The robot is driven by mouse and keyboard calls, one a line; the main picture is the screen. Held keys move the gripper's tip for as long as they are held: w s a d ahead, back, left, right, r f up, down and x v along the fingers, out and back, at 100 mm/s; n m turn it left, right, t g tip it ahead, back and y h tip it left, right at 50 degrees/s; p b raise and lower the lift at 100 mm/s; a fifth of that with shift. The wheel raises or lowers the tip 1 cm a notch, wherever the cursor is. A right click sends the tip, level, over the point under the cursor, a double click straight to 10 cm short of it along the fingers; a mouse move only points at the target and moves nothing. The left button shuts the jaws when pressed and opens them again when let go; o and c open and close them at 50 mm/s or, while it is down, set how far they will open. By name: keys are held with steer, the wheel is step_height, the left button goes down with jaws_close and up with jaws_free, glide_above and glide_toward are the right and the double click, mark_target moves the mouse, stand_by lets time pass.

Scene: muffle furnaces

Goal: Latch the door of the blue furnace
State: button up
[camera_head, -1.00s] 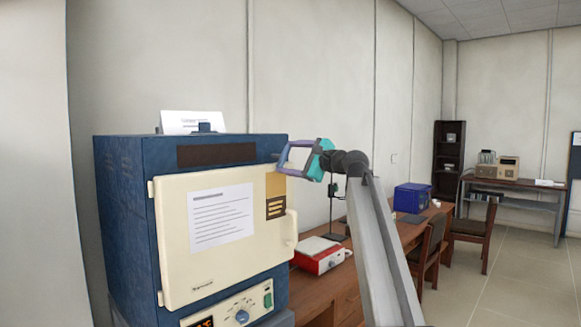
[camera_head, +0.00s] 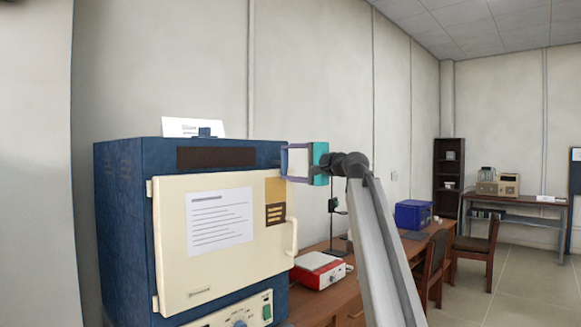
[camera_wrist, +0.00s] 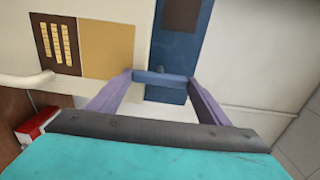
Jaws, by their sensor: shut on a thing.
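The blue furnace (camera_head: 122,215) stands at the left in the head view. Its cream door (camera_head: 170,235) covers the front and looks closed or nearly so; any small gap cannot be made out. The door has a pale handle (camera_head: 291,236) at its right edge. My gripper (camera_head: 284,163) is at the furnace's upper right front edge, above the handle. In the wrist view, its purple fingers (camera_wrist: 160,77) close on the two ends of a short blue bar (camera_wrist: 160,78), which looks like the latch. The bar lies beside the door edge, in front of the blue frame (camera_wrist: 180,45).
A red and white device (camera_head: 319,270) sits on the wooden bench right of the furnace, with a stand (camera_head: 332,205) behind it. A blue box (camera_head: 413,214) and chairs (camera_head: 483,243) are farther right. Open floor lies at the far right.

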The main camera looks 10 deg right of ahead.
steer(key=o, duration=1.1)
steer(key=shift+c, duration=0.2)
steer(key=shift+s+d, duration=0.1)
steer(key=b+v, duration=0.2)
steer(key=v, duration=1.1)
steer(key=shift+s+d, duration=0.2)
